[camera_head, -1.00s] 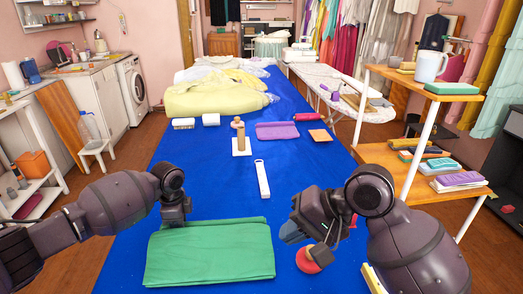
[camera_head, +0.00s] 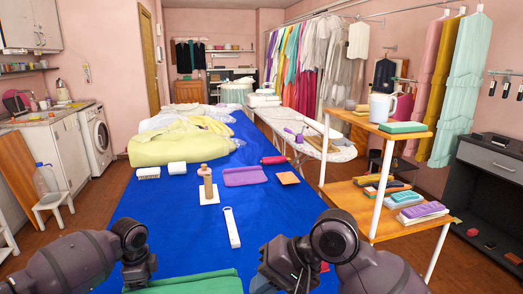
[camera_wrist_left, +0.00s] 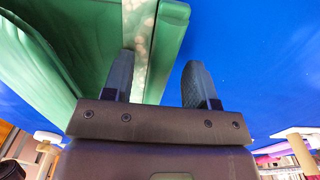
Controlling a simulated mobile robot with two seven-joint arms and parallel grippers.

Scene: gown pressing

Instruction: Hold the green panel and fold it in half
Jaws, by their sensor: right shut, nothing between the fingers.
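The green panel (camera_head: 205,284) lies on the blue table at the bottom edge of the head view, mostly cut off. In the left wrist view the green panel (camera_wrist_left: 165,35) fills the upper left, with its edge running past the fingers. My left gripper (camera_head: 138,284) is at the panel's far left side. Its two fingers (camera_wrist_left: 158,80) are apart, with the panel's edge strip and blue cloth showing between them. Whether they touch the panel is unclear. My right gripper (camera_head: 264,284) is shut and empty at the panel's right, its tips near the frame's bottom edge.
The blue table (camera_head: 170,225) is clear just beyond the panel. Farther back are a white strap (camera_head: 232,228), a wooden stand (camera_head: 207,188), a purple cloth (camera_head: 245,176) and yellow fabric (camera_head: 180,145). A wooden shelf unit (camera_head: 370,205) stands at the right.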

